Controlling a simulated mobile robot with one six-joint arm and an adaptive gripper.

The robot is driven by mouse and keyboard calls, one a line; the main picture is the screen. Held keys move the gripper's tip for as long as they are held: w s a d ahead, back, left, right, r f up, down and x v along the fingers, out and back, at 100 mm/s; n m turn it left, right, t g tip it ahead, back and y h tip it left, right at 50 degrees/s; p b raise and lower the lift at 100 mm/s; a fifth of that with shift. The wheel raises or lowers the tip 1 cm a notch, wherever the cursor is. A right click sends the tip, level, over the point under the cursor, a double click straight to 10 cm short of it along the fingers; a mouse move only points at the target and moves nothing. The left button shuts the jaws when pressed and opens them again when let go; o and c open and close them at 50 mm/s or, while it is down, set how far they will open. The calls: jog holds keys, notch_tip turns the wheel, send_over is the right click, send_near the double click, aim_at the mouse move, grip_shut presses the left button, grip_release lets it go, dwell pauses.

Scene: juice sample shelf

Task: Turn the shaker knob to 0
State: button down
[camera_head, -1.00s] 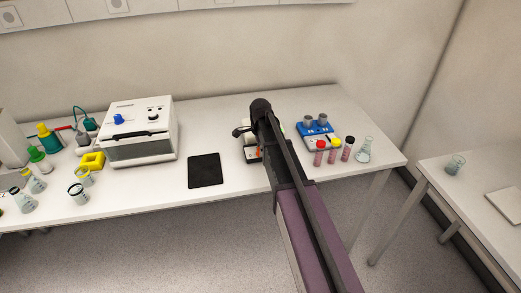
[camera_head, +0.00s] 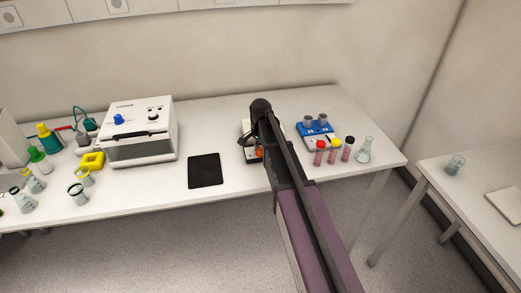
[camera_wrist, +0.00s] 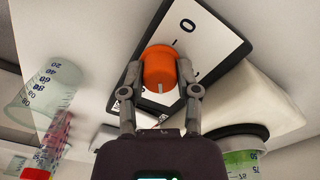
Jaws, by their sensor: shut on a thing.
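The shaker (camera_head: 246,151) stands on the bench, largely hidden behind my arm in the head view. Its orange knob (camera_wrist: 158,68) is in the upper middle of the wrist view, on a white dial panel (camera_wrist: 205,35) with a dark border. A "0" and a short dash are printed on the panel, above and right of the knob. A pale pointer line on the knob faces the bottom of the wrist view, away from the "0". My gripper (camera_wrist: 160,73) is shut on the knob, one finger on each side. The knob also shows in the head view (camera_head: 259,154).
A black pad (camera_head: 205,170) lies left of the shaker, with a white box-shaped device (camera_head: 140,132) beyond it. A graduated beaker (camera_wrist: 45,95) shows at left in the wrist view.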

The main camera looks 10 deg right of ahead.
jog(key=n, duration=0.7)
jog(key=shift+s, duration=0.15)
jog(key=n, duration=0.7)
jog(key=shift+n, duration=0.3)
jog(key=n, duration=0.3)
jog(key=shift+n, duration=0.3)
jog(key=n, duration=0.3)
jog(key=shift+n, duration=0.3)
jog(key=n, duration=0.3)
jog(key=shift+n, duration=2.1)
